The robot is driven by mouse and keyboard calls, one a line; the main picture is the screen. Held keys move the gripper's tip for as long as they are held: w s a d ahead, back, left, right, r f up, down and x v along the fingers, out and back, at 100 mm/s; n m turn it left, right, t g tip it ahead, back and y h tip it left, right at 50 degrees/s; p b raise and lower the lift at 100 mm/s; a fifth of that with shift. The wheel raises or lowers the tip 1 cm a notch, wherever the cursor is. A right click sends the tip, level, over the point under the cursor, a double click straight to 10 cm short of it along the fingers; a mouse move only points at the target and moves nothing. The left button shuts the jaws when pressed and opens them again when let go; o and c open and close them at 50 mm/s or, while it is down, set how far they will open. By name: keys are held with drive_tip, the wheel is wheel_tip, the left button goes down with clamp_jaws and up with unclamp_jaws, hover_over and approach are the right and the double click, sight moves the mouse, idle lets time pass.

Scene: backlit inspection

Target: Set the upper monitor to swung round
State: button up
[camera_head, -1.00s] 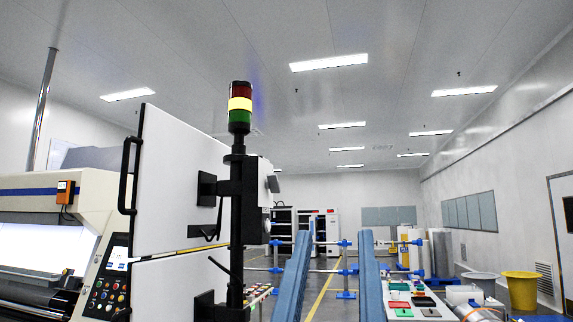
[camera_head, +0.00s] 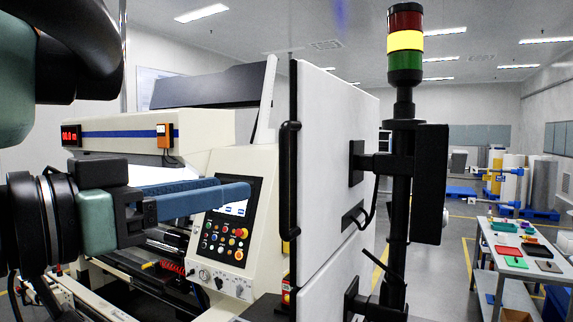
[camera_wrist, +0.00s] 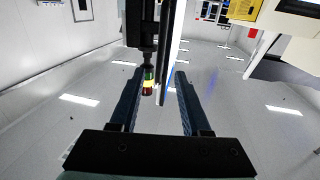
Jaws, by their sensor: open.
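The upper monitor (camera_head: 335,125) is a flat panel seen from its pale back, mounted on a black pole (camera_head: 400,190) topped by a red, yellow and green signal light. A black bar handle (camera_head: 289,180) runs down its left edge. My gripper (camera_head: 245,196) is at the left, its blue fingers pointing right toward the handle; in the picture there is a gap between the fingertips and the handle. In the wrist view the fingers (camera_wrist: 155,72) are apart and empty, with the panel's narrow pale edge (camera_wrist: 172,50) and the signal light showing between them. The screen face is hidden.
A lower pale panel (camera_head: 330,265) hangs under the upper one on the same pole. Behind my gripper stands a cream machine with a button console (camera_head: 225,225). A table (camera_head: 512,238) with coloured trays is at the right, with open floor between.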

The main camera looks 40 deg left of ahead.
sight(281, 179)
drive_tip(key=w, duration=0.6)
drive_tip(key=w+p, duration=0.1)
drive_tip(key=w, duration=0.3)
drive_tip(key=shift+a, duration=0.25)
drive_tip(key=shift+w+d, duration=0.1)
drive_tip(key=shift+w, duration=0.5)
drive_tip(key=shift+w+a+f, duration=0.1)
drive_tip(key=shift+w+a, duration=0.1)
drive_tip(key=shift+c, duration=0.2)
clamp_jaws()
